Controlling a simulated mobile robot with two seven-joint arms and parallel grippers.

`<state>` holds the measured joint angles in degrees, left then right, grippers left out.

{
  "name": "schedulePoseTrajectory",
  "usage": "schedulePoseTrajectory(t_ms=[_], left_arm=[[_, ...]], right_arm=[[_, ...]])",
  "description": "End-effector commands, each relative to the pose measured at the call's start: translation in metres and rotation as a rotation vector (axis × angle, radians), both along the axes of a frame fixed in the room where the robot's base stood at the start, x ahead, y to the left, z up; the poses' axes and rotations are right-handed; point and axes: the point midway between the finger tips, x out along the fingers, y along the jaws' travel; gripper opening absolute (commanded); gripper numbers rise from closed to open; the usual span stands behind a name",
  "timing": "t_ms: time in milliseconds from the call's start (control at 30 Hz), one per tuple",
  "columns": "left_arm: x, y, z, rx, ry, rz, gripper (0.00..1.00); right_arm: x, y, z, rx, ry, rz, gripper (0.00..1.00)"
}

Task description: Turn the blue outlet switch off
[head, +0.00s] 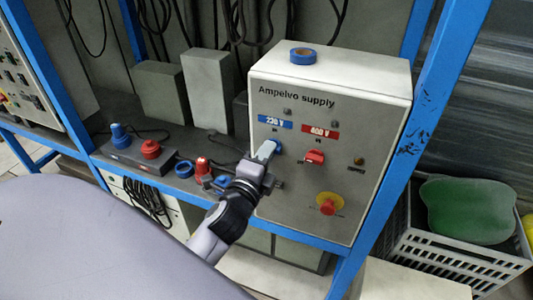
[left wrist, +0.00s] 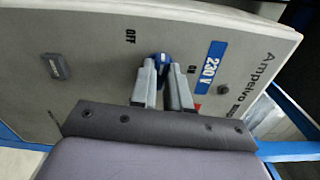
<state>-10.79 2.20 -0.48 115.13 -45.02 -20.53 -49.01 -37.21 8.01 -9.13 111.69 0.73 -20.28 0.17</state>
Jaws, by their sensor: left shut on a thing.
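The blue outlet switch (head: 278,146) is on the front of the white supply box, under the blue 230 V label (head: 275,122). My left gripper (head: 267,153) is at the switch and hides much of it in the head view. In the left wrist view its two fingers (left wrist: 163,69) are shut on the blue switch (left wrist: 162,58), one on each side. The OFF mark (left wrist: 130,37) and ON mark (left wrist: 191,69) show on either side of the switch. I cannot tell clearly which mark it points to. My right gripper is not in view.
A red switch (head: 314,157) sits right of the blue one, under the 400 V label (head: 320,132). A red emergency knob (head: 329,203) is lower down. Blue tape (head: 303,56) lies on the box. Red and blue plugs lie left on the shelf. A blue post (head: 415,130) stands right.

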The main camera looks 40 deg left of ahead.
Motion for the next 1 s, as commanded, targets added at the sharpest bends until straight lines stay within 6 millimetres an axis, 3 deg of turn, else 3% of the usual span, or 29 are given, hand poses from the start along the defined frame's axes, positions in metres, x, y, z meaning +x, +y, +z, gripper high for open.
schedulePoseTrajectory(t_ms=[733, 767, 833, 1000], left_arm=[[0.0000, 0.0010, -0.0001, -0.091, -0.022, 0.002, 0.00], [0.0000, 0.0009, -0.0001, -0.091, -0.022, 0.002, 0.19], [0.0000, 0.0008, -0.0001, -0.090, -0.022, 0.002, 0.41], [0.0000, 0.0005, -0.0002, -0.089, -0.022, 0.001, 0.41]], right_arm=[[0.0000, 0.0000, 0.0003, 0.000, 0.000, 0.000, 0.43], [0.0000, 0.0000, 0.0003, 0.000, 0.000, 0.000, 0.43], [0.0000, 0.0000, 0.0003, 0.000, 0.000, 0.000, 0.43], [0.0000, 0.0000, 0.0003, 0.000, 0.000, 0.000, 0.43]])
